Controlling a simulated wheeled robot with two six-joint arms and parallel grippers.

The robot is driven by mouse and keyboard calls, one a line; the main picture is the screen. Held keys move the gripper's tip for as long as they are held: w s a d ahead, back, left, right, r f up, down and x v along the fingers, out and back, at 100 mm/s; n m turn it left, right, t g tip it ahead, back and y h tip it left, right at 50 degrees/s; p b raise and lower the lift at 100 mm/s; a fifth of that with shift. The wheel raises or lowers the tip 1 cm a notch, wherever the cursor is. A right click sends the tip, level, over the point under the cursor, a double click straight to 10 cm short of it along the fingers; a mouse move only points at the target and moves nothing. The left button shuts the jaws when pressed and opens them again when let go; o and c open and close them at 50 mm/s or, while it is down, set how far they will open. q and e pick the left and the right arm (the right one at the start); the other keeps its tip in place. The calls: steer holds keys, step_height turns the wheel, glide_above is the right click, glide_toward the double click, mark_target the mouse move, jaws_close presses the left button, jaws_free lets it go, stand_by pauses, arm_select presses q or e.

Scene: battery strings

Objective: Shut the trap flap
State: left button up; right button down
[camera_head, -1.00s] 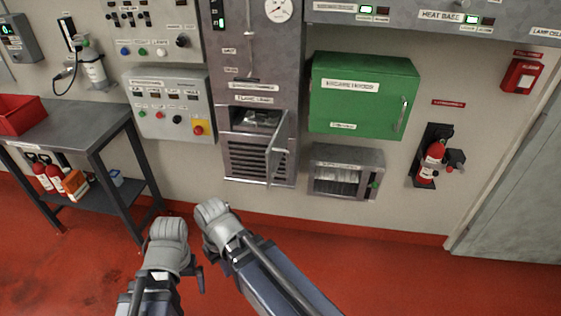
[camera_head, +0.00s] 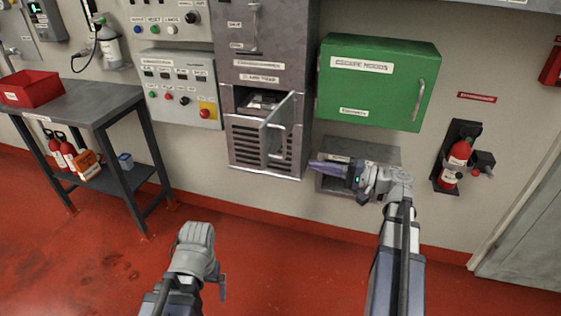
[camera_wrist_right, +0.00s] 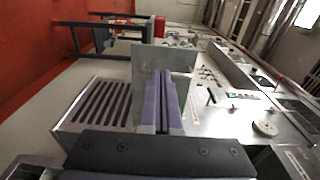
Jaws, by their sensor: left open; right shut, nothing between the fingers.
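The trap flap (camera_head: 279,131) is a grey metal door with a bar handle, standing open from the grey cabinet. Its dark compartment (camera_head: 258,102) shows something pale inside. My right gripper (camera_head: 312,167), with purple fingers, is shut and empty to the right of the flap and a little lower, apart from it in the head view. In the right wrist view the shut fingers (camera_wrist_right: 163,75) point toward a grey panel, apparently the flap (camera_wrist_right: 146,54); contact cannot be judged. My left gripper (camera_head: 222,288) is low and far from the flap, open, its fingers mostly hidden.
The louvred panel (camera_head: 246,143) lies under the compartment. A green box (camera_head: 375,85) hangs right of the cabinet, with a grey wall box (camera_head: 375,150) below it, partly covered by my right arm. A workbench (camera_head: 95,103) stands left. The red floor in front is clear.

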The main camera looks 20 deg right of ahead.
mark_target(264, 152)
steer(key=x, duration=1.2)
steer(key=shift+w+a+r, duration=0.15)
steer(key=shift+w+r, duration=0.1)
steer(key=shift+w, duration=0.05)
steer(key=shift+w+a, duration=0.35)
steer(key=shift+a, duration=0.05)
steer(key=shift+a, duration=0.15)
